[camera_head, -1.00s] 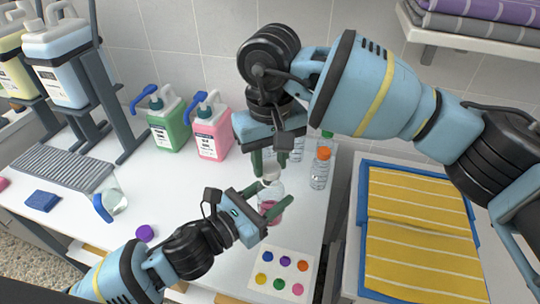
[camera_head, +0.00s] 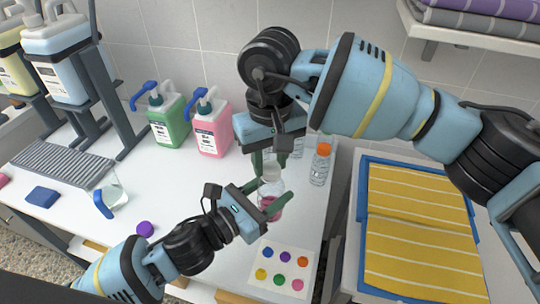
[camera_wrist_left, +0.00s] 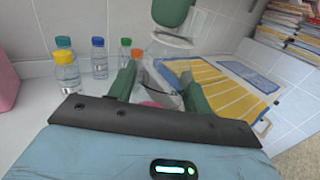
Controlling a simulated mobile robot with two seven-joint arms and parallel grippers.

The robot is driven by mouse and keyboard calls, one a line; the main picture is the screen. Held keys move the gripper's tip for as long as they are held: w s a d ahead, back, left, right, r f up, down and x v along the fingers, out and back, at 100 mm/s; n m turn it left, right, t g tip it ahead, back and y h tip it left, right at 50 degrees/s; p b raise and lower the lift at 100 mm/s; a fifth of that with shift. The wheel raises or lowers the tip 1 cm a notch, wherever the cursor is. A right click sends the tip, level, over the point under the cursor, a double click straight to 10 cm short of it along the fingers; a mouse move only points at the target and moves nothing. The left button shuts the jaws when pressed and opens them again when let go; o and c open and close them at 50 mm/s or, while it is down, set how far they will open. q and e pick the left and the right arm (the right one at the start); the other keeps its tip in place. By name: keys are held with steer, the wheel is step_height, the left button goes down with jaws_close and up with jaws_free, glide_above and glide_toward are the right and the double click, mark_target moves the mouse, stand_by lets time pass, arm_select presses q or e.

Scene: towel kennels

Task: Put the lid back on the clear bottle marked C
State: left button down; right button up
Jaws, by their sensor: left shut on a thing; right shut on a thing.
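A clear bottle (camera_head: 269,195) with pink liquid low inside stands upright between the fingers of my left gripper (camera_head: 272,194), which is shut on it. Its clear upper body (camera_wrist_left: 168,62) also shows in the left wrist view. My right gripper (camera_head: 270,164) points down just above the bottle's mouth and is shut on a pale thing (camera_head: 270,171), which looks like a whitish lid. The fingers partly hide it, and I cannot tell whether it touches the bottle. The letter C cannot be read.
A loose purple cap (camera_head: 145,229) lies on the table left of my left arm. An orange-capped bottle (camera_head: 320,165) stands close on the right. Pink (camera_head: 212,130) and green (camera_head: 168,120) pump containers stand behind. A card with coloured dots (camera_head: 269,262) lies in front.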

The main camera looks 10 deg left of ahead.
steer(key=m, duration=0.7)
steer(key=shift+d+m, duration=0.1)
steer(key=shift+m, duration=0.3)
steer(key=m, duration=0.4)
steer(key=shift+m, duration=0.3)
steer(key=m, duration=0.4)
steer(key=shift+d+m, duration=0.1)
steer(key=shift+m, duration=0.2)
steer(key=m, duration=0.7)
steer(key=shift+s+m, duration=0.1)
steer(key=shift+m, duration=0.2)
steer(key=m, duration=0.9)
steer(key=shift+s, duration=0.1)
steer(key=m, duration=0.6)
steer(key=shift+f, duration=0.1)
steer(key=m, duration=0.4)
steer(key=shift+m, duration=0.3)
steer(key=m, duration=0.4)
steer(key=shift+a+m, duration=0.2)
steer(key=shift+m, duration=0.1)
steer(key=m, duration=0.5)
steer(key=o, duration=1)
